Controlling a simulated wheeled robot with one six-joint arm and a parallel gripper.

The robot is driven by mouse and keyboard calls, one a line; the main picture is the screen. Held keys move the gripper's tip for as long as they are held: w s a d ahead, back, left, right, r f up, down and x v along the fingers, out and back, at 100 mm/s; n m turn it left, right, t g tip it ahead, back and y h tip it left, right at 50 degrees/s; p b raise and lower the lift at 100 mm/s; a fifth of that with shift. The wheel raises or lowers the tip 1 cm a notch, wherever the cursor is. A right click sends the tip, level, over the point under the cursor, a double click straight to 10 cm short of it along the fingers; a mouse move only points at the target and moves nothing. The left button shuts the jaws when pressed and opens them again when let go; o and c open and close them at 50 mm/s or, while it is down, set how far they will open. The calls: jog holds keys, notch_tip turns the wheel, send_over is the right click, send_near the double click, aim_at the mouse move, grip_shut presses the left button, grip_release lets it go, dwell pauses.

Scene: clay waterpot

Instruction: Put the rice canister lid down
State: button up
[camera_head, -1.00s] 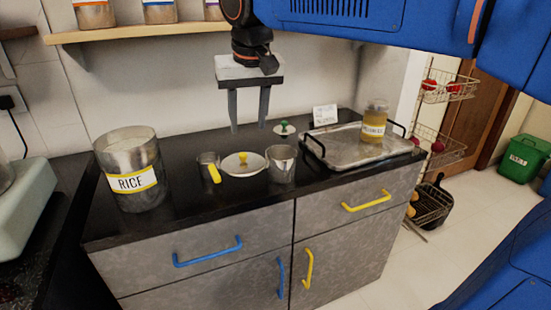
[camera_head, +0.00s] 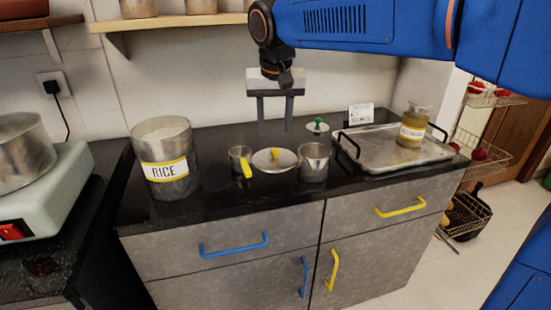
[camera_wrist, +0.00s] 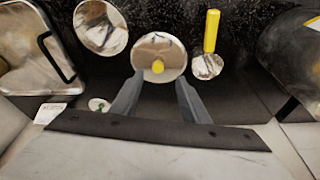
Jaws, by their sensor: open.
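The round silver lid with a yellow knob (camera_head: 274,153) lies on the black counter between a small cup and a metal pot. It also shows in the wrist view (camera_wrist: 146,68), with its knob just beyond my fingertips. My gripper (camera_head: 275,130) is open and empty, pointing down above and apart from the lid. It shows in the wrist view (camera_wrist: 160,88) with both fingers spread. The RICE canister (camera_head: 165,150) stands upright on the left of the counter with its top uncovered; part of it appears at the right in the wrist view (camera_wrist: 285,60).
A yellow-handled cup (camera_head: 240,159) and a metal pot (camera_head: 314,162) stand close beside the lid. Behind are a small lid with a green knob (camera_head: 317,126) and a white card (camera_head: 361,114). A tray (camera_head: 380,158) bearing a labelled jar (camera_head: 414,125) is at right.

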aim_at(275, 150)
jog(key=x, duration=0.3)
jog(key=shift+f, duration=0.15)
jog(key=shift+w+x, duration=0.2)
jog(key=shift+x, duration=1.1)
jog(key=shift+w+x, duration=0.2)
jog(key=shift+x, duration=1.1)
jog(key=shift+d, duration=0.1)
grip_shut()
